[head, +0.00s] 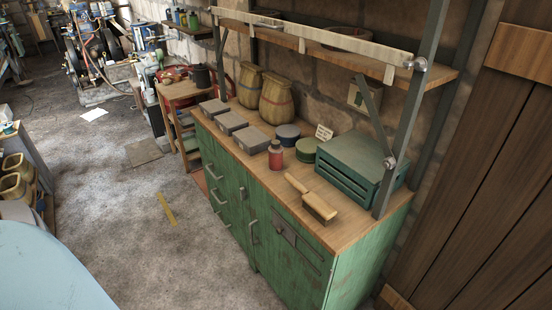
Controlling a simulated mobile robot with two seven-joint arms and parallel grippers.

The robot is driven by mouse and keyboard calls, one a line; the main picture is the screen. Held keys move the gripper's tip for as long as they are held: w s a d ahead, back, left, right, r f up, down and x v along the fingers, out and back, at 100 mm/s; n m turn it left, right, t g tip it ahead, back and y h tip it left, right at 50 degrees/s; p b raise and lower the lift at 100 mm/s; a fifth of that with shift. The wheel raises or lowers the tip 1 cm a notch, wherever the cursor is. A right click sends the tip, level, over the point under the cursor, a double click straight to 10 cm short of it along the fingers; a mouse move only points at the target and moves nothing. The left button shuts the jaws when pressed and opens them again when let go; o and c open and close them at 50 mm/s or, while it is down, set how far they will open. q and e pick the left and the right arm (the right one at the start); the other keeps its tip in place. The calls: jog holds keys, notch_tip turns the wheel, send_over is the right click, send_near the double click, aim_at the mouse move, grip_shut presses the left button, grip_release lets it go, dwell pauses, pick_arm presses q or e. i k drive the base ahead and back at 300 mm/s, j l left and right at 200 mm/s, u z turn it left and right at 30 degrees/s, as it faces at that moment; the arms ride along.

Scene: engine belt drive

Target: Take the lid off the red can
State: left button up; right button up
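The red can (276,157) stands upright on the wooden top of the green cabinet, near its front edge. It is small and its dark lid (275,144) sits on top of it. Neither of my grippers shows in the head view, and nothing touches the can.
Around the can are a blue round tin (288,134), a green round tin (306,150), grey boxes (249,140) and a brush (318,207). A green crate (350,165) stands at right. A shelf (340,50) overhangs the back of the wooden worktop (262,172). The floor (120,225) in front is mostly clear.

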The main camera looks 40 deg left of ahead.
aim_at(275, 155)
jog(key=j+z, duration=0.2)
jog(key=j, duration=0.6)
jog(key=j+z, duration=0.15)
jog(key=j, duration=0.65)
jog(key=j+z, duration=0.2)
jog(key=j, duration=0.6)
jog(key=k+j+z, duration=0.2)
jog(key=j, duration=0.55)
jog(key=i+j, duration=0.05)
jog(key=i, duration=0.05)
